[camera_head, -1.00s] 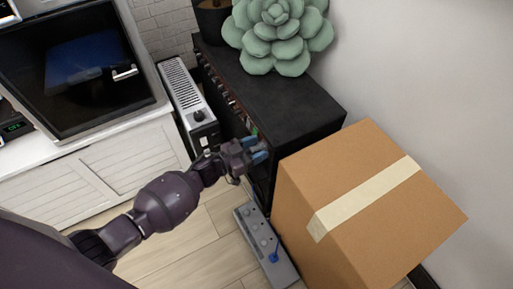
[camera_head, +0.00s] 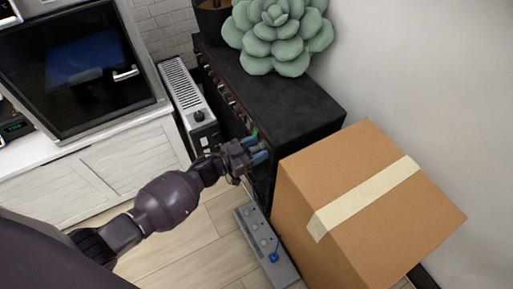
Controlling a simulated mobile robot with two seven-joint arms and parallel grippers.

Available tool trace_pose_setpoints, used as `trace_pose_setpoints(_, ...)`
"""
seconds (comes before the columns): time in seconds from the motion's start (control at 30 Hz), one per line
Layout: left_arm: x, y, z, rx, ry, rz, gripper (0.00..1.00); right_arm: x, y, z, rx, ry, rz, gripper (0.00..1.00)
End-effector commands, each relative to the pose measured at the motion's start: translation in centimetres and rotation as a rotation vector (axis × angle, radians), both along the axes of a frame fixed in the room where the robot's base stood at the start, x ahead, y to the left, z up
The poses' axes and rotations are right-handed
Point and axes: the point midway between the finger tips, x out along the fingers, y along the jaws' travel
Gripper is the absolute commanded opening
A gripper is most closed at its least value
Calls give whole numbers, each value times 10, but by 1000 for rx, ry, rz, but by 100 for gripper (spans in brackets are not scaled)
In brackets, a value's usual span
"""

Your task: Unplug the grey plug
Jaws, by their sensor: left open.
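A grey power strip (camera_head: 265,246) lies on the floor between the bare boards and the cardboard box. A small blue plug (camera_head: 274,256) sits on it near its front end. I cannot clearly make out a grey plug on the strip at this size. My left gripper (camera_head: 262,150) has blue fingertips and is open. It is above and behind the far end of the strip, close to the front of the black cabinet, apart from the strip. I see nothing between its fingers. My right gripper is not in view.
A large cardboard box (camera_head: 365,205) stands close along the strip's right side. A black cabinet (camera_head: 285,100) with a green succulent (camera_head: 278,35) on top is behind. A grey heater (camera_head: 188,100) stands left of it. Wooden floor (camera_head: 205,245) left of the strip is clear.

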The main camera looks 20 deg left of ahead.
Motion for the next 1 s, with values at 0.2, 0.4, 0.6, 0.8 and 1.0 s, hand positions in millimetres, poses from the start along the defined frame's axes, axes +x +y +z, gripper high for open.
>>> trace_pose_setpoints(0.2,0,0,1,0,0,0,53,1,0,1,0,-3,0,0)
trace_pose_setpoints(0.4,1,0,1,-1,-1,0,53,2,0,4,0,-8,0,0)
trace_pose_setpoints(0.6,0,0,0,0,0,0,52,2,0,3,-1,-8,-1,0)
trace_pose_setpoints(0.8,0,0,0,0,0,0,21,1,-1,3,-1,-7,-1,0)
trace_pose_setpoints(1.0,0,0,0,0,0,0,0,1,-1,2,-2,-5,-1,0)
